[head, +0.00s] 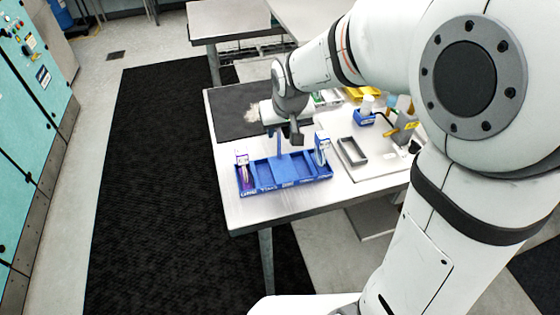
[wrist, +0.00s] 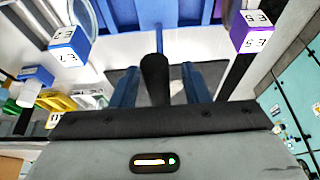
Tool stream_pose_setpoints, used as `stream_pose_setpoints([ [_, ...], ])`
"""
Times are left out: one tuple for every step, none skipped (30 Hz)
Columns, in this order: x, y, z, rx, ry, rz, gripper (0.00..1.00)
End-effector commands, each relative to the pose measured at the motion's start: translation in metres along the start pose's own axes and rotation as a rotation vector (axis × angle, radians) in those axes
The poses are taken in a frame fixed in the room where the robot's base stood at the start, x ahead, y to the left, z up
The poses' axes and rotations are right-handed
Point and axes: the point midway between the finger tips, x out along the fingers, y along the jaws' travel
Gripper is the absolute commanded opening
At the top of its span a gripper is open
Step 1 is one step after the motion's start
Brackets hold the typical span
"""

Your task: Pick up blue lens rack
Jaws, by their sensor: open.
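The blue lens rack (head: 284,172) is a long blue tray with open compartments, lying near the table's front edge in the head view. A purple-marked item stands at its left end and a blue-marked one at its right end. Part of the rack (wrist: 185,12) shows at the top of the wrist view. My gripper (head: 287,143) is open above the rack's back side, near the middle of its length. A narrow blue upright piece shows below it. Whether this touches the gripper, I cannot tell.
The metal table (head: 265,208) carries a dark mat (head: 235,112) at the back left. A grey open frame (head: 352,151), a blue holder (head: 364,117) and a yellow bin (head: 362,93) are to the right. Bare tabletop lies in front of the rack.

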Motion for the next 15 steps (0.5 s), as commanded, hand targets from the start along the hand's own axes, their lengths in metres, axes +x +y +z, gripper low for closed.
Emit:
stream_pose_setpoints([
  [0.0018,-0.0003,0.0000,-0.001,0.000,0.000,0.42],
  [0.0022,-0.0004,0.0000,-0.001,0.001,0.000,0.42],
  [0.0023,-0.0005,-0.0001,-0.001,0.001,0.000,0.42],
  [0.0023,-0.0006,-0.0001,-0.001,0.002,0.000,0.42],
  [0.0022,-0.0006,-0.0001,-0.001,0.002,-0.001,0.42],
  [0.0021,-0.0006,0.0000,-0.001,0.002,-0.001,0.42],
  [0.0021,-0.0007,0.0000,-0.001,0.001,-0.001,0.42],
  [0.0021,-0.0007,0.0000,-0.002,0.001,-0.001,0.40],
  [0.0020,-0.0007,0.0000,-0.002,0.001,-0.001,0.37],
  [0.0020,-0.0007,-0.0001,-0.002,0.001,-0.001,0.34],
  [0.0020,-0.0008,0.0000,-0.002,0.001,-0.001,0.32],
  [0.0019,-0.0008,0.0000,-0.002,0.001,-0.001,0.29],
  [0.0019,-0.0008,-0.0001,-0.002,0.001,-0.001,0.26],
  [0.0019,-0.0008,-0.0001,-0.002,0.001,-0.001,0.24],
  [0.0018,-0.0009,-0.0001,-0.002,0.001,-0.001,0.20],
])
